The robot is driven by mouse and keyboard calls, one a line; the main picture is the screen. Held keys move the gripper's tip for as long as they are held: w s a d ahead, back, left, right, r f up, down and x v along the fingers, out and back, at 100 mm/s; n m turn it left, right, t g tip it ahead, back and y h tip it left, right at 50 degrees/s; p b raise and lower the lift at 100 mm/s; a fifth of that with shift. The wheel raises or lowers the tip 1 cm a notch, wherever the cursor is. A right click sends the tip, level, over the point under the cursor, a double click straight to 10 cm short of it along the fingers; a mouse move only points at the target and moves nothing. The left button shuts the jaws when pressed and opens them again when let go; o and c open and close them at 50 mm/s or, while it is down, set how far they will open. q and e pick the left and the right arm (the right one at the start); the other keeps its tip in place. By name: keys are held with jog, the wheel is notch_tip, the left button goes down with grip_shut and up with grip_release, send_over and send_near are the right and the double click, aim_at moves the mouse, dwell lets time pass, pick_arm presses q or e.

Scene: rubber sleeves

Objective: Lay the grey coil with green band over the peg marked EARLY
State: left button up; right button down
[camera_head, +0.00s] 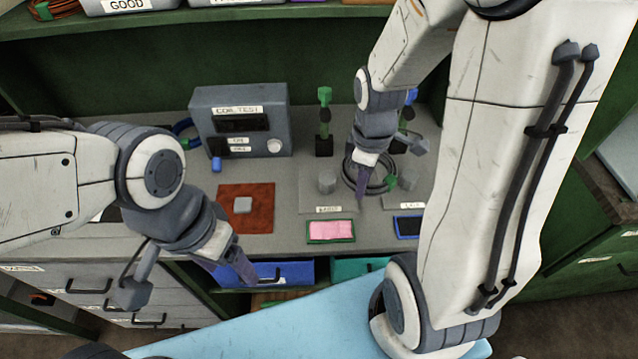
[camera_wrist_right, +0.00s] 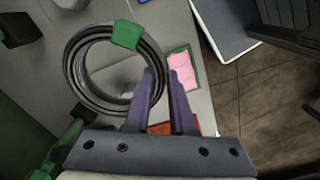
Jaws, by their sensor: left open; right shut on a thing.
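The grey coil with its green band (camera_head: 391,183) shows in the head view as a dark ring (camera_head: 376,191) between the two pegs. In the right wrist view the coil (camera_wrist_right: 76,75) is large, with the green band (camera_wrist_right: 127,35) at its top. My right gripper (camera_head: 362,200) is shut on the coil's rim; its purple fingers (camera_wrist_right: 166,90) grip the right side. The left grey peg (camera_head: 327,183) stands on a plate whose blurred label (camera_head: 328,209) seems to read EARLY. The coil is beside this peg, not around it. My left gripper (camera_head: 243,268) is open and empty in front of the counter.
A second plate with a blurred label (camera_head: 411,205) lies to the right, its peg partly hidden. A grey COIL TEST box (camera_head: 240,120), a green-topped post (camera_head: 324,120), a brown mat (camera_head: 262,195) and a pink pad (camera_head: 331,230) are on the counter. Drawers are below.

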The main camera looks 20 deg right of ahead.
send_over(319, 203)
notch_tip(319, 203, down, 6)
jog(key=shift+r+p, duration=0.1)
jog(key=shift+p, duration=0.25)
jog(key=shift+f, duration=2.05)
jog(key=shift+f, duration=0.2)
jog(key=c, duration=1)
grip_release()
jog(key=shift+c, duration=0.2)
